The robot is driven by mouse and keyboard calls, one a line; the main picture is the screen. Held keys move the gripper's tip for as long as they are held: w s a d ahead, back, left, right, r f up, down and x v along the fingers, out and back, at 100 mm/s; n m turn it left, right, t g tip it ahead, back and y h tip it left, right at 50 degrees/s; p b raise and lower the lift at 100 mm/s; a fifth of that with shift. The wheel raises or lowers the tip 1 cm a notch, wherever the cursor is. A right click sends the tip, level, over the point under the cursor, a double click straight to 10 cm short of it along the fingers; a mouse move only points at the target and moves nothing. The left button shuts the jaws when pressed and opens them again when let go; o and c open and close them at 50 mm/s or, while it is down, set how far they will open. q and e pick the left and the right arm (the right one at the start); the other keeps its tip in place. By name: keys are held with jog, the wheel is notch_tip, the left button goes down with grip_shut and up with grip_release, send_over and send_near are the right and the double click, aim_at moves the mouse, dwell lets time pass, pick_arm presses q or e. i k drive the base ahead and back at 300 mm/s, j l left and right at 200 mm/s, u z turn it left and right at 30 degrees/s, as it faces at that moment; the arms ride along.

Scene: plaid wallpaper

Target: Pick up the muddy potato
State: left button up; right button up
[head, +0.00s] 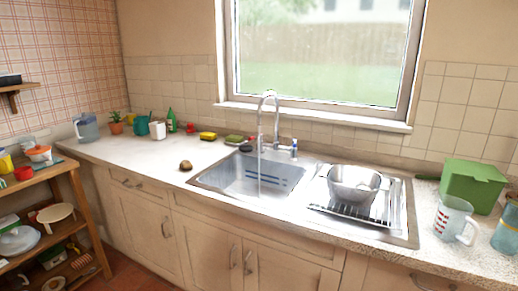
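A small brown potato (186,165) lies on the light countertop (140,160), just left of the sink (235,180). It looks dark and lumpy; mud on it is too small to make out. Neither of my grippers is in the head view.
Water runs from the faucet (262,125) into the sink. A metal colander (352,185) stands on the drainer to the right, near a measuring jug (453,220) and a green box (472,186). Cups and a green bottle (171,121) stand behind the potato. A wooden shelf (72,190) is at the left.

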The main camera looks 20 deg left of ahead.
aim_at(186, 164)
jog(key=i+j+z, duration=0.25)
jog(key=j, duration=0.95)
jog(key=j+z, duration=0.25)
jog(key=j, duration=0.95)
jog(key=k, duration=0.05)
